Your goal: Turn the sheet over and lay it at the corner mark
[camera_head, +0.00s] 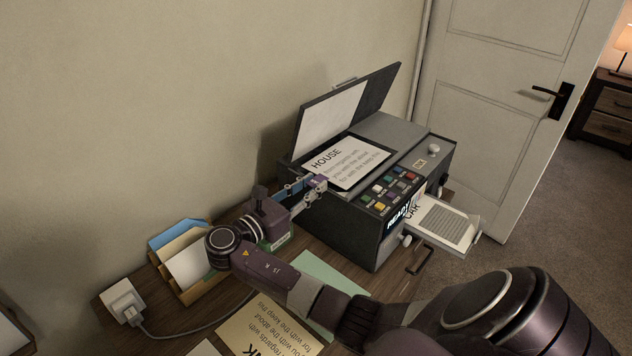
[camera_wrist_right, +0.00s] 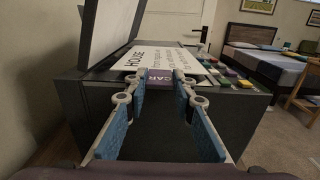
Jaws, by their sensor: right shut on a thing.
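The white sheet (camera_head: 347,162), headed HOUSE, is over the scanner bed of the dark copier (camera_head: 372,228), printed side up. It also shows in the right wrist view (camera_wrist_right: 170,58). My right gripper (camera_head: 319,184) reaches in from the left at the copier's near left edge. Its blue-padded fingers are shut on a small purple tab (camera_wrist_right: 161,82) with partly visible lettering at the sheet's near edge. I cannot tell whether the sheet lies flat or is slightly raised. The corner mark cannot be made out. My left gripper is out of view.
The copier lid (camera_head: 345,108) stands open behind the bed. Coloured buttons (camera_head: 397,185) are on the front right, with an output tray (camera_head: 442,224) holding a printed page beyond. A paper organiser (camera_head: 185,262), a cable and loose sheets (camera_head: 265,325) occupy the desk's left.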

